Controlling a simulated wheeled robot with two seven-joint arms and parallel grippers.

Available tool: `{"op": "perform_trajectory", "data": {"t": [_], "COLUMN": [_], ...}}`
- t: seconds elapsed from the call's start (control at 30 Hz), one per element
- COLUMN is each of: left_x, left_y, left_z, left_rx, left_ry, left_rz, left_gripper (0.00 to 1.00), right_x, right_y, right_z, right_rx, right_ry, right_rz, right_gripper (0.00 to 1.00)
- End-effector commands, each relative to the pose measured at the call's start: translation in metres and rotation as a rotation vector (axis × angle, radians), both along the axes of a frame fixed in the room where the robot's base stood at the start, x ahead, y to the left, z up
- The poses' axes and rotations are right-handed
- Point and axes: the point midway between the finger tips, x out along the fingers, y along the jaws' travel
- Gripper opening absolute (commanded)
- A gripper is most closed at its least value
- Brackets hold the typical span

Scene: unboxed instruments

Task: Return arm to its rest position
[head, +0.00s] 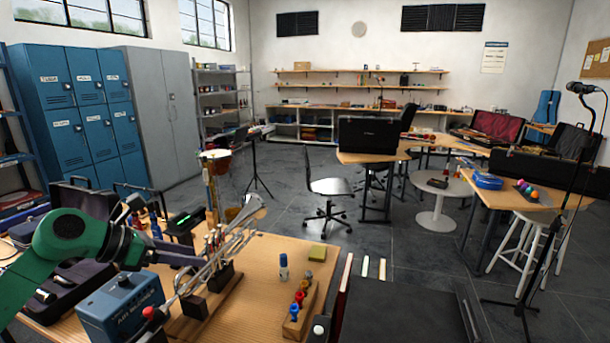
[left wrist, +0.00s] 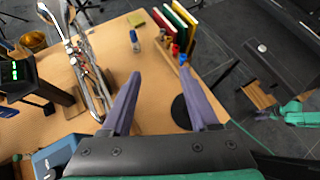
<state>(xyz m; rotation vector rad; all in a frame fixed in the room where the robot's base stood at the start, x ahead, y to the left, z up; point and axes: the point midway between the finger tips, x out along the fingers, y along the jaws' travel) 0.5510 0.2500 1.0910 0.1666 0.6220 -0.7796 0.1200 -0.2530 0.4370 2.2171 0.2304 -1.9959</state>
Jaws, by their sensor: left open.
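My left arm comes in from the left in green and black. Its gripper (head: 190,259) is over the wooden table (head: 262,262), close to a silver trumpet (head: 232,249) on a dark stand. In the left wrist view my gripper (left wrist: 161,74) has its two purple-grey fingers well apart, with only bare tabletop and small items beyond them. The trumpet also shows in that view (left wrist: 88,62), to the left of the fingers. I cannot tell whether the arm touches it. My right gripper is not seen.
A blue box (head: 120,307) stands by my arm. A wooden block with coloured pieces (head: 298,307), a small white-and-blue bottle (head: 283,267) and a yellow pad (head: 317,253) are on the table's right side. A dark microphone stand (head: 545,250) is at the far right.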

Motion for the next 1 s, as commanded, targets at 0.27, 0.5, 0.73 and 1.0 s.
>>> {"op": "perform_trajectory", "data": {"t": [0.27, 0.5, 0.73, 1.0], "left_x": [0.016, -0.012, -0.108, -0.209], "left_y": [-0.111, -0.013, 0.005, -0.012], "left_z": [0.046, -0.075, -0.202, -0.264], "left_rx": [-1.085, -1.975, -2.118, 1.626], "left_ry": [0.008, 0.466, 0.785, -0.809], "left_rz": [0.317, 1.291, 2.061, -2.174], "left_gripper": [0.61, 0.61, 0.61, 0.61], "right_x": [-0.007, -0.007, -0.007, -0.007], "right_y": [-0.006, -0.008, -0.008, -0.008], "right_z": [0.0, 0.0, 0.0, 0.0], "right_rx": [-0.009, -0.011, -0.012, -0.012], "right_ry": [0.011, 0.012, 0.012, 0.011], "right_rz": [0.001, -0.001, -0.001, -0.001], "right_gripper": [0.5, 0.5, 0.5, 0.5]}}
